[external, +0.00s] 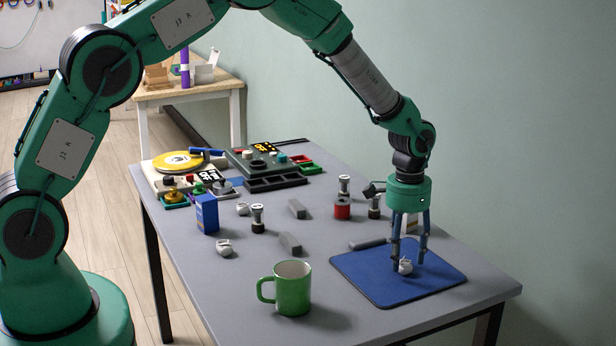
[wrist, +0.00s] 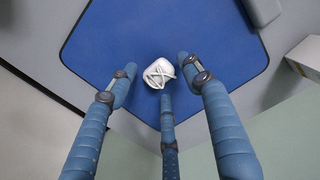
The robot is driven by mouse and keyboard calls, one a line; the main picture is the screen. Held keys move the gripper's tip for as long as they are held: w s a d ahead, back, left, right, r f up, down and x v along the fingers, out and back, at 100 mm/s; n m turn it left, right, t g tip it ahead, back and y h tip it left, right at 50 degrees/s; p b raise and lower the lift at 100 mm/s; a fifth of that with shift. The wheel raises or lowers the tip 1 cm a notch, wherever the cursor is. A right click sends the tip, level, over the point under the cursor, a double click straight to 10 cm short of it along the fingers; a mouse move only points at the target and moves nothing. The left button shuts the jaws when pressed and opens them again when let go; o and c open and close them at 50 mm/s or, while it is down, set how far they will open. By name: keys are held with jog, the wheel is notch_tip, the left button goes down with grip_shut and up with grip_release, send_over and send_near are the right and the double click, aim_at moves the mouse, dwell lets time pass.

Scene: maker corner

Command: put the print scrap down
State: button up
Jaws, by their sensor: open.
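The print scrap (external: 405,266) is a small whitish crumpled lump on the blue mat (external: 372,285). In the wrist view the scrap (wrist: 159,72) lies on the mat (wrist: 205,30) between and just beyond my fingertips. My gripper (external: 408,264) points down over the mat with its blue fingers around the scrap. In the wrist view my gripper (wrist: 156,85) has three fingers spread apart, with visible gaps between the side fingers and the scrap.
A green mug (external: 292,290) stands left of the mat. The table's front right corner is clear.

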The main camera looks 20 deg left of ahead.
aim_at(402, 261)
notch_tip(402, 261, up, 11)
jog(key=p, duration=0.2)
jog(key=shift+f, duration=0.15)
dwell(0.5)
jog(key=s+a+r+n+t+h, duration=0.1)
jog(key=s+a+r+n, duration=0.1)
jog(key=a+r, duration=1.2)
jog(key=s+a+r+n+t, duration=0.1)
jog(key=s+a+r+n, duration=0.15)
jog(key=a+r, duration=1.1)
jog(key=s+a+r+n+t, duration=0.1)
jog(key=s+a+r, duration=0.2)
jog(key=s+a, duration=0.35)
jog(key=s+a+r+n+t, duration=0.1)
jog(key=s+a+r, duration=0.3)
jog(key=s+a, duration=0.3)
jog(key=s+a+n+t+y, duration=0.1)
jog(key=s+a+n, duration=0.1)
jog(key=s+a, duration=0.7)
jog(key=s+f, duration=0.1)
jog(key=s, duration=0.2)
jog(key=shift+s+a+t, duration=0.2)
jog(key=shift+t, duration=0.1)
